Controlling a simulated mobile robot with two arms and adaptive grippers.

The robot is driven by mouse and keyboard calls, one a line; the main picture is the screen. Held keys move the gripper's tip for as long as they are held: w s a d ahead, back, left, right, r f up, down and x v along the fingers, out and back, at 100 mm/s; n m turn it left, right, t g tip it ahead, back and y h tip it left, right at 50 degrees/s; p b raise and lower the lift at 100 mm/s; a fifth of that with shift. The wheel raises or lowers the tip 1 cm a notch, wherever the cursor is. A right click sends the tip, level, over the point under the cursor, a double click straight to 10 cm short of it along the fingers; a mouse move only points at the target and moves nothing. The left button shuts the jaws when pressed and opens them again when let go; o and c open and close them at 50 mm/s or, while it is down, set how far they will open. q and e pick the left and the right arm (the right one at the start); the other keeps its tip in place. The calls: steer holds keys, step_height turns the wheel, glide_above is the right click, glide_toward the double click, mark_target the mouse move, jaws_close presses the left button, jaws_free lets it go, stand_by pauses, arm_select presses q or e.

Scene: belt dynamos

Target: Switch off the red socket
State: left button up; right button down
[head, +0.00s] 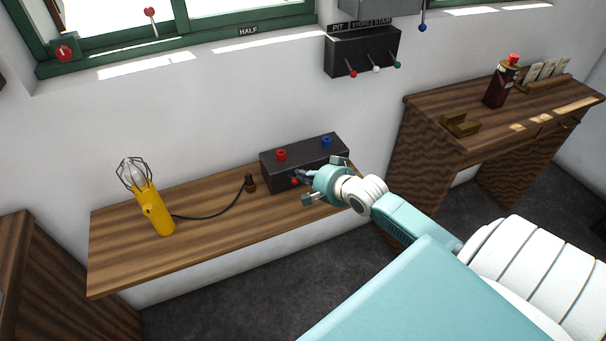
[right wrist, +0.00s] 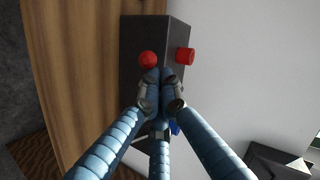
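A dark box (head: 305,165) sits at the right end of the wooden bench against the wall. A red socket (head: 281,155) and a blue socket (head: 327,141) stand on its top. A round red knob (head: 295,181) is on its front face, below the red socket. My right gripper (head: 304,175) is at the box front with its fingers drawn together. In the right wrist view its fingertips (right wrist: 161,88) are beside the red knob (right wrist: 148,59); I cannot tell whether they touch. The red socket (right wrist: 185,56) shows there too. My left gripper is not in view.
A yellow caged lamp (head: 155,210) stands on the bench (head: 205,235), its cable running to a dark plug (head: 250,184) left of the box. A wall box with small levers (head: 362,52) hangs above. A wooden desk (head: 490,120) is at the right.

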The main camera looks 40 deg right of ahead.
steer(key=shift+s+f+t+b, duration=0.1)
steer(key=shift+f+t+b, duration=0.15)
steer(key=shift+b, duration=0.2)
steer(key=f+t+b, duration=0.1)
steer(key=t+b, duration=0.1)
steer(key=b, duration=0.1)
steer(key=s+f+t+b, duration=0.1)
steer(key=t+b, duration=0.1)
steer(key=b, duration=0.2)
steer(key=f+n+t+b, duration=0.1)
steer(key=t+b, duration=0.1)
steer(key=b, duration=0.2)
steer(key=shift+s+a+f+h, duration=0.15)
steer(key=shift+a+f+h, duration=0.05)
steer(key=shift+h, duration=0.1)
steer(key=shift+f+b, duration=0.25)
steer(key=shift+b, duration=0.6)
steer(key=shift+f, duration=0.4)
